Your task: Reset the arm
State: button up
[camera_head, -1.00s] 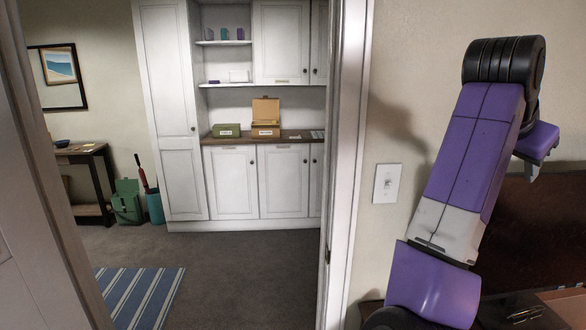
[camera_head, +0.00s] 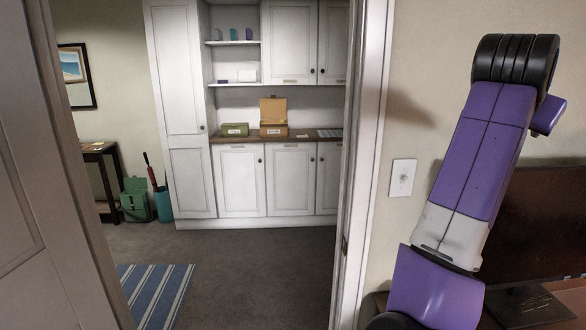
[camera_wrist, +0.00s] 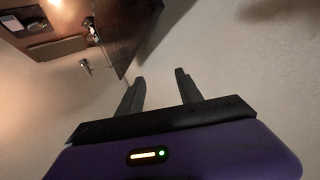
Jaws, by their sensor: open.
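My arm (camera_head: 477,160), purple and grey with black joints, stands raised at the right of the head view. My gripper shows in the wrist view (camera_wrist: 158,88), with its two dark fingers apart and nothing between them. It points toward a plain pale surface. The gripper is not visible in the head view.
A doorway with a white frame (camera_head: 362,170) opens onto a room with white cabinets (camera_head: 240,182), a green box (camera_head: 235,130) and an open tan box (camera_head: 273,131). A striped rug (camera_head: 155,292) lies on the floor. A dark desk (camera_wrist: 128,28) is near my gripper.

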jog(key=a+f+n+t, duration=0.8)
jog(key=f+t, duration=0.1)
jog(key=s+a+f+n+t+y, duration=0.25)
jog(key=s+a+f+y, duration=0.2)
jog(key=f, duration=0.25)
jog(key=s+a+f+n+t+y, duration=0.1)
jog(key=s+a+f+n+y, duration=0.25)
jog(key=s+f, duration=0.35)
jog(key=s+a+f+g, duration=0.2)
jog(key=s+f, duration=0.4)
jog(key=s, duration=0.6)
jog(key=s+a+f+g+y, duration=0.1)
jog(key=s+a+f+g, duration=0.1)
jog(key=s+f, duration=0.5)
jog(key=s+a+f+m+g+y, duration=0.1)
jog(key=s+f, duration=0.5)
jog(key=s, duration=1.2)
jog(key=shift+s+a+f+g, duration=0.15)
jog(key=shift+s+a+g, duration=0.15)
jog(key=shift+a+g, duration=0.7)
jog(key=shift+a, duration=0.1)
